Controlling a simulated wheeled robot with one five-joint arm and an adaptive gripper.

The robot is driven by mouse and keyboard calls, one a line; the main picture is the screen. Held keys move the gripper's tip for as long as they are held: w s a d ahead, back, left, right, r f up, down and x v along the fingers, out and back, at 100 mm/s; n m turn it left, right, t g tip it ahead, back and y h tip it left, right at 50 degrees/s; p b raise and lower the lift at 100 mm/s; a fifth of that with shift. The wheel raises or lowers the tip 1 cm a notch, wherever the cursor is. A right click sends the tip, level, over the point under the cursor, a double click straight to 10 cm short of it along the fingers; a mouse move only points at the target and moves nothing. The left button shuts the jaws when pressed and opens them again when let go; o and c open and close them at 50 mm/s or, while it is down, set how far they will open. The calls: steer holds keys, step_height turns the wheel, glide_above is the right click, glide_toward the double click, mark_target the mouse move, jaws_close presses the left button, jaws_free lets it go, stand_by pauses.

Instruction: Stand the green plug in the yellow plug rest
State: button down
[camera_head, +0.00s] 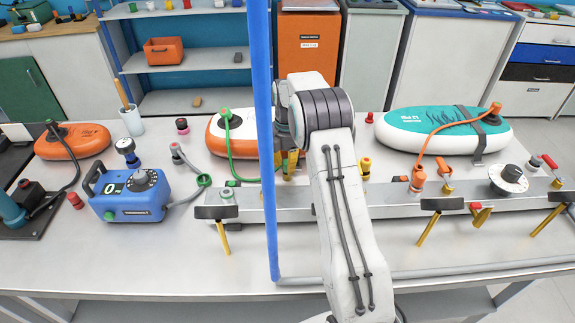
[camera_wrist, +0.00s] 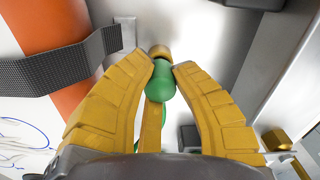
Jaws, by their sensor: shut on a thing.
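My gripper (camera_wrist: 163,72) has yellow fingers shut around the green plug (camera_wrist: 161,82) in the wrist view. A brass-coloured end shows beyond the plug's green body. In the head view my gripper (camera_head: 290,163) is above the bench behind the metal rail, partly hidden by my arm and a blue post. A green hose (camera_head: 233,152) runs from the orange-and-white board (camera_head: 215,134) towards it. I cannot make out the yellow plug rest for certain; a small yellow piece with an orange-red top (camera_head: 365,168) stands just right of my arm.
The metal rail (camera_head: 400,201) crosses the bench, with clamps along it. A blue pump (camera_head: 130,196) stands left. A teal board (camera_head: 430,130) with an orange hose lies right. The blue post (camera_head: 262,100) rises close left of my arm. The front bench top is mostly clear.

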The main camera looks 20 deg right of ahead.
steer(key=shift+f, duration=0.25)
steer(key=c, duration=1.2)
jaws_free()
steer(key=shift+o, duration=0.2)
